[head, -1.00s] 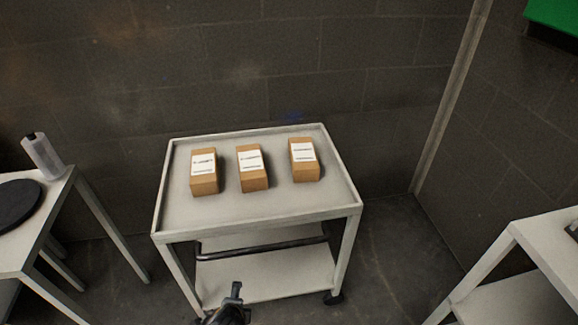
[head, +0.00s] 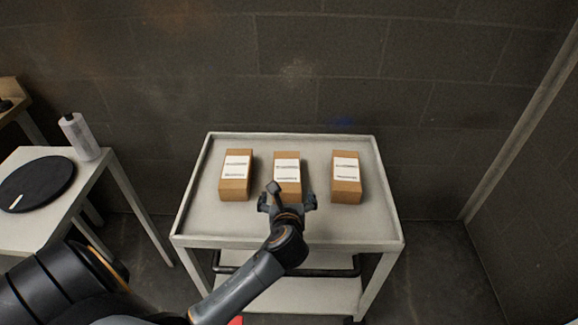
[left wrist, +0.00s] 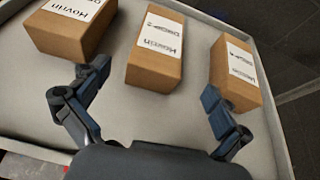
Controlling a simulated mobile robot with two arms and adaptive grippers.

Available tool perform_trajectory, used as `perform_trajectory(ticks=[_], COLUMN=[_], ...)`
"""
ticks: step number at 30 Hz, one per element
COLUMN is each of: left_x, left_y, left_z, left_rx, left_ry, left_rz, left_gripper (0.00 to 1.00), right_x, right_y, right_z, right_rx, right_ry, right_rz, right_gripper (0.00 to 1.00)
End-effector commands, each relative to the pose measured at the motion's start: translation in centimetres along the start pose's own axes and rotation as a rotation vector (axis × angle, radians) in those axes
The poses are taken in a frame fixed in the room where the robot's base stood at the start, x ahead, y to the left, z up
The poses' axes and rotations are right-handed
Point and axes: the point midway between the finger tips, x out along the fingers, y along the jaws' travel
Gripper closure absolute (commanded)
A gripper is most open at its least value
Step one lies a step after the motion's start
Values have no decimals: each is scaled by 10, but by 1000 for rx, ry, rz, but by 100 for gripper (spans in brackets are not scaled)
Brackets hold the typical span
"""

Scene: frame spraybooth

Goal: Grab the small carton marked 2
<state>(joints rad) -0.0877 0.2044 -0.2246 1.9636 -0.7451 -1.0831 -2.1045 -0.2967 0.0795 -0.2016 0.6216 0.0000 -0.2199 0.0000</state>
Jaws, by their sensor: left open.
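Three brown cartons with white labels stand in a row on the grey cart top: a left carton (head: 236,176), a middle carton (head: 287,169) and a right carton (head: 346,178). In the left wrist view the middle carton (left wrist: 156,50) has an upside-down label whose second line seems to end in 2; the print is blurred. The left carton (left wrist: 68,25) and right carton (left wrist: 235,72) show there too. My left gripper (head: 287,197) is open and empty at the near end of the middle carton, its fingers (left wrist: 147,92) spread wider than that carton. My right gripper is out of view.
The cart (head: 210,225) has a raised rim. A white table (head: 95,185) on the left carries a black disc (head: 38,184) and a pale bottle (head: 80,136). A dark block wall (head: 330,60) stands behind the cart.

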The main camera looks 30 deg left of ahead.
Motion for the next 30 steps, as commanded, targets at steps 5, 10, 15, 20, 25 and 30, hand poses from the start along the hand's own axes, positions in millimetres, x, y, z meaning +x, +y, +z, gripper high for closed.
perform_trajectory(ticks=[5, 10, 15, 20, 25, 30], left_x=[16, 50, 78, 88, 108, 132], left_y=[-1, -1, -1, -1, 0, 1], left_z=[3, 3, 3, 4, 3, 3], left_rx=[40, 38, 36, 35, 33, 33], left_ry=[-14, -12, -11, -11, -10, -11], left_rz=[2, 3, 2, 1, 2, 1], left_gripper=[0, 0, 0, 0, 0, 0], right_x=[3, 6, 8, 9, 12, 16], right_y=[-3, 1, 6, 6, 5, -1], right_z=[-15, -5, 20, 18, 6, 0], right_rx=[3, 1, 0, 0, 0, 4], right_ry=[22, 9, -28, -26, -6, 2], right_rz=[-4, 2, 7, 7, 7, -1], right_gripper=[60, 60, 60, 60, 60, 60])
